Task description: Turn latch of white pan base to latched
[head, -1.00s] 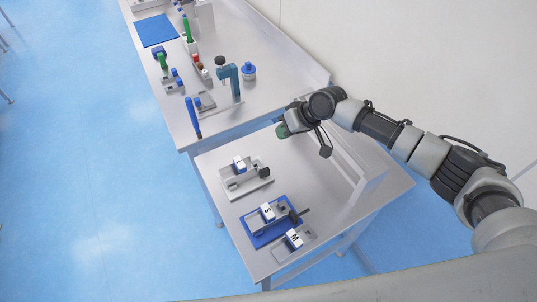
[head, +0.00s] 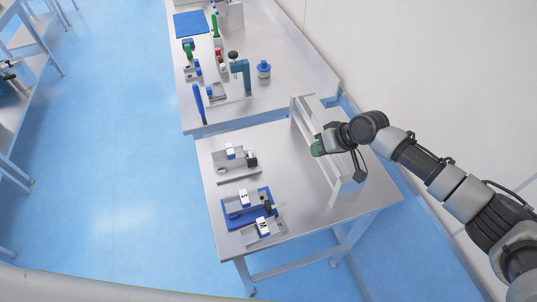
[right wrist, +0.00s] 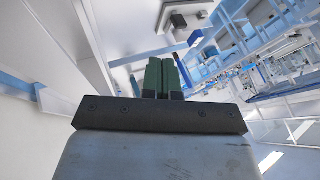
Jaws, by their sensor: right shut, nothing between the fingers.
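A white pan base (head: 240,178) lies on the near metal table, with a small pan and white block (head: 233,151) on it. A dark knob (head: 251,162) shows at its right end; its latch setting is too small to tell. My right gripper (head: 317,149) is off to the right of this base, apart from it, over the rack side of the table. Its green fingers are shut and empty, and they also show in the right wrist view (right wrist: 167,76). My left gripper is out of view.
A blue base (head: 230,223) with a pan and an "S" block, and a grey pan with an "M" block (head: 263,227), stand in front of the white base. A pale rack (head: 345,190) runs along the table's right side. Bare table lies between.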

